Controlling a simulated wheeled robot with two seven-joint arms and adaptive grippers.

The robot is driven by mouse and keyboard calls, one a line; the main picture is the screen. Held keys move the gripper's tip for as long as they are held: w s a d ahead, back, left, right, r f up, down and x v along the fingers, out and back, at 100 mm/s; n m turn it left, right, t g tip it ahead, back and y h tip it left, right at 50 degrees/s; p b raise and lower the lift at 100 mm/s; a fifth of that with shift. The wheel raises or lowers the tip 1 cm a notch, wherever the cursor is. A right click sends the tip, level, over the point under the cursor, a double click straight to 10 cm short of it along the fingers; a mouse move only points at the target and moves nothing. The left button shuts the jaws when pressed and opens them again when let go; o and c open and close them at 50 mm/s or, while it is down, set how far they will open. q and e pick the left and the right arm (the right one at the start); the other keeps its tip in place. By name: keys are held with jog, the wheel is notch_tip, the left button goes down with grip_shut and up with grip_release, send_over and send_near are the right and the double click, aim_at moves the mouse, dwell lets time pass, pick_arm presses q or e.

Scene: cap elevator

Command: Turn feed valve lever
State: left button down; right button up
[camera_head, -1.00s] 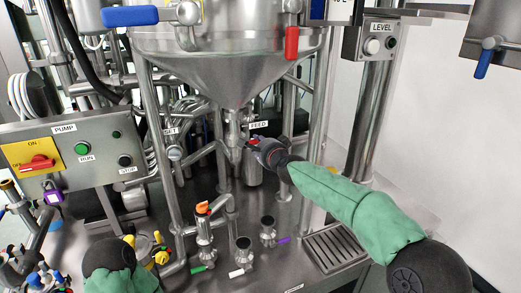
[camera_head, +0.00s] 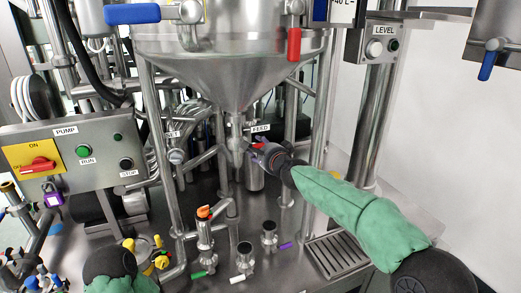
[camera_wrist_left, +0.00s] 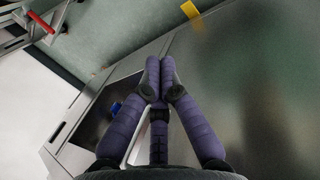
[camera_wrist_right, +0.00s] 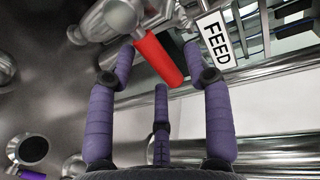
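The feed valve lever (camera_wrist_right: 158,58) is a red handle, seen in the right wrist view on a metal valve beside the white FEED label (camera_wrist_right: 216,41). In the head view the FEED label (camera_head: 260,128) sits below the steel cone, and my right gripper (camera_head: 258,152) is just under it, largely covering the lever. In the right wrist view my right gripper (camera_wrist_right: 158,52) is open, with one purple finger on each side of the lever; I cannot tell whether either touches it. My left gripper (camera_wrist_left: 160,65) is shut and empty, its fingertips together.
A steel cone hopper (camera_head: 230,68) hangs above, with its frame legs close around the right gripper. Short capped pipes (camera_head: 204,230) stand on the steel deck below. A pump control box (camera_head: 75,155) is at left, a drain grate (camera_head: 338,254) at lower right.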

jog(key=v, duration=1.2)
dwell(0.6)
